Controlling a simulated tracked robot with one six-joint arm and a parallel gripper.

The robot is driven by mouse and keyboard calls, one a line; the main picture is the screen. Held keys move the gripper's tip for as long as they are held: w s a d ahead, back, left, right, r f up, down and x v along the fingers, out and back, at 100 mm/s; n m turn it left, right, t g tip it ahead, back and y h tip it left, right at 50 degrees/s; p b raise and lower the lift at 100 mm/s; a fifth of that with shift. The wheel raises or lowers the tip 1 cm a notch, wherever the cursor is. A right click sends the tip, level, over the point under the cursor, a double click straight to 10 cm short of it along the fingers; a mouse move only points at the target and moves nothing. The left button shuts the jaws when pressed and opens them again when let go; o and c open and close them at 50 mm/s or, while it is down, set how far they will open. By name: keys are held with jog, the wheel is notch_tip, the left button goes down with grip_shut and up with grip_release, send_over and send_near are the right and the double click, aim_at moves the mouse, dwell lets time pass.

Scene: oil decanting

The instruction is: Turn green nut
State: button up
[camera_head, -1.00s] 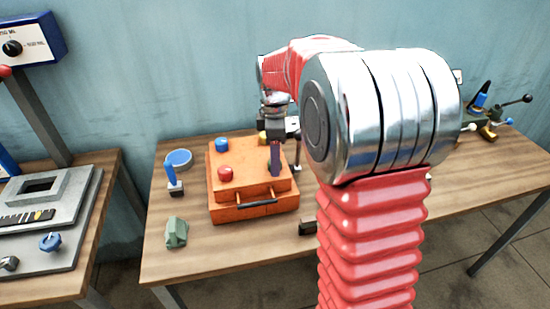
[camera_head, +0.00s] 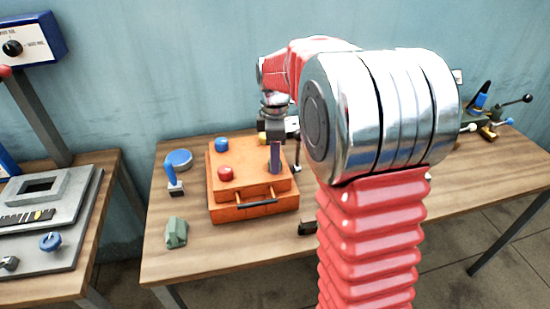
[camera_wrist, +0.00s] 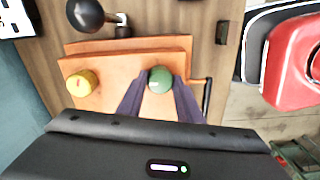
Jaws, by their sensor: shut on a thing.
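The green nut (camera_wrist: 159,79) sits on top of the orange box (camera_wrist: 120,62) in the wrist view. My gripper (camera_wrist: 159,88) reaches down over it, with one finger on each side, shut on the nut. In the head view my gripper (camera_head: 275,168) points down at the right part of the orange box (camera_head: 228,210), and the green nut is hidden there. A yellow nut (camera_wrist: 81,83) sits apart to the left in the wrist view.
A red knob (camera_head: 225,174) and a blue knob (camera_head: 221,145) stand on the box left of my gripper. A blue-handled tool (camera_head: 173,182), a blue round lid (camera_head: 179,159) and a green block (camera_head: 176,232) are on the table. The table's front is mostly clear.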

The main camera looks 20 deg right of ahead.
jog(key=shift+m, duration=0.4)
jog(key=m, duration=1.8)
jog(key=shift+m, duration=0.3)
jog(key=m, duration=0.4)
jog(key=shift+m, duration=0.4)
jog(key=o, duration=1)
jog(key=shift+o, duration=0.2)
